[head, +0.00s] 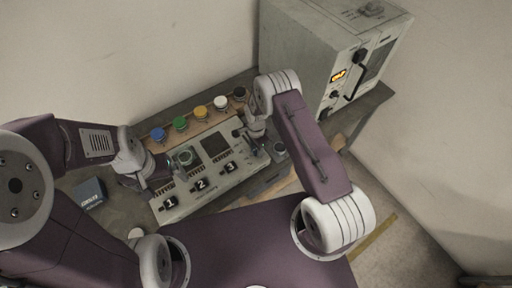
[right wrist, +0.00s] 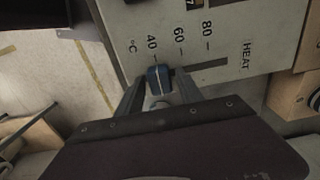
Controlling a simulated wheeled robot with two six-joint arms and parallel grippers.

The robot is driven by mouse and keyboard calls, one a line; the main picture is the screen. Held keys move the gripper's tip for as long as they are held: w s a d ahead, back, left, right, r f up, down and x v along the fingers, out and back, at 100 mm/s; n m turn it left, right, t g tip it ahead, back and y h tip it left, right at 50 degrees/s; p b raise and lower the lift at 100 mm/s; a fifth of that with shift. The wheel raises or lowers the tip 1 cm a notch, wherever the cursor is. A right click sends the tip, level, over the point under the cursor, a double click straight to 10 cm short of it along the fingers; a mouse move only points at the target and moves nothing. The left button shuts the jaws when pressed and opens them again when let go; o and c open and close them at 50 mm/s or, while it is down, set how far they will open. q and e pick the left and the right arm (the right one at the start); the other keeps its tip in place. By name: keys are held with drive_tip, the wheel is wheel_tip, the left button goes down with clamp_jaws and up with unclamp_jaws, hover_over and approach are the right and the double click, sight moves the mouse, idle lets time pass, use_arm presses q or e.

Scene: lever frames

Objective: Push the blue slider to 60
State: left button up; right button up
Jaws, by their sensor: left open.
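The blue slider (right wrist: 159,79) shows in the right wrist view with a pale line across its top. It sits at the 40 mark of the scale, at the left end of a dark slot (right wrist: 212,65) running right past 60 and 80. My right gripper (right wrist: 160,82) has a finger on each side of the slider, apparently with small gaps. In the head view my right gripper (head: 256,130) is over the right end of the grey control panel (head: 190,205), and the slider cannot be made out. My left gripper (head: 158,172) is open near the panel's left end.
Coloured round buttons (head: 180,124) line a wooden strip behind the panel. Numbered switches (head: 201,185) and a dark screen (head: 214,145) are on the panel. A large grey box (head: 310,60) stands behind right. A small dark box (head: 89,193) lies at left.

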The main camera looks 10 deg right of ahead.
clamp_jaws()
drive_tip(key=shift+w, duration=0.1)
idle(1.1)
